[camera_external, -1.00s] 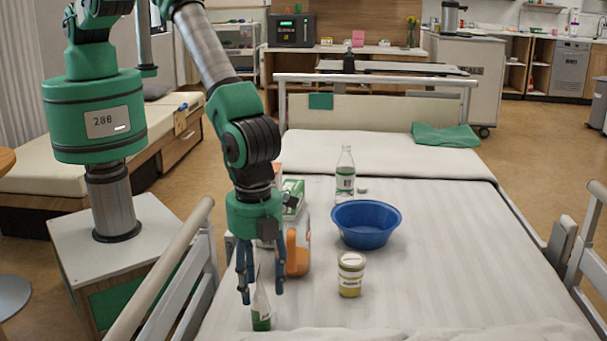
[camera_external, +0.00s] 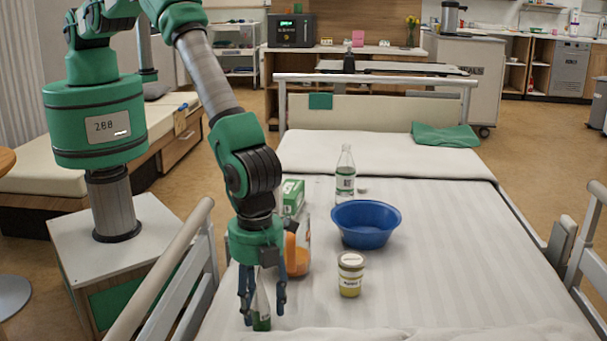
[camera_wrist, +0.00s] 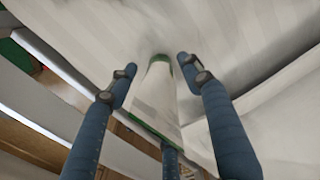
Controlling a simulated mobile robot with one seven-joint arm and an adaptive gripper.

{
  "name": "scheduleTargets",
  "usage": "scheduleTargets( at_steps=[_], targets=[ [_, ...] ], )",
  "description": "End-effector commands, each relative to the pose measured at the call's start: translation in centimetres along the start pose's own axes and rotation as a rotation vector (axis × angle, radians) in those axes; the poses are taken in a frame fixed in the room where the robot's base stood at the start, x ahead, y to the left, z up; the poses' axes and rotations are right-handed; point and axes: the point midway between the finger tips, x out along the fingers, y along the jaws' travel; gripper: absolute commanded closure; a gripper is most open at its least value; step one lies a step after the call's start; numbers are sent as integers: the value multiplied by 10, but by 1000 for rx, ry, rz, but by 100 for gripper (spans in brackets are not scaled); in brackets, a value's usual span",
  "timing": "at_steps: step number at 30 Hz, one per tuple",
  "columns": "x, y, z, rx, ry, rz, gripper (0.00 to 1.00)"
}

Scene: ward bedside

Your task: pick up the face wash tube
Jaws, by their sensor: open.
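The face wash tube (camera_external: 261,308), white with a green lower end, stands near the front left of the bed. My gripper (camera_external: 262,306) is above and around it, pointing down with its blue fingers spread on either side of the tube. In the wrist view the tube (camera_wrist: 157,92) lies between the open fingers (camera_wrist: 155,72), with gaps on both sides. The upper part of the tube is partly hidden by my gripper in the external view.
A yellow-labelled jar (camera_external: 350,274) and a blue bowl (camera_external: 366,224) stand to the right. An orange-and-clear container (camera_external: 298,256), a green-and-white box (camera_external: 292,196) and a bottle (camera_external: 345,175) are behind. A bed rail (camera_external: 165,270) runs along the left.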

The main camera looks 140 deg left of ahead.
Motion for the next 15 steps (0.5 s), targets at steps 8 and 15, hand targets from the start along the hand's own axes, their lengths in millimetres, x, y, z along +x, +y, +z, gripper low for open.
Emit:
scheduleTargets(
  at_steps=[8, 15],
  targets=[
    [-1, 0, 0, 0, 0, 0, 50],
    [-1, 0, 0, 0, 0, 0, 66]
  ],
)
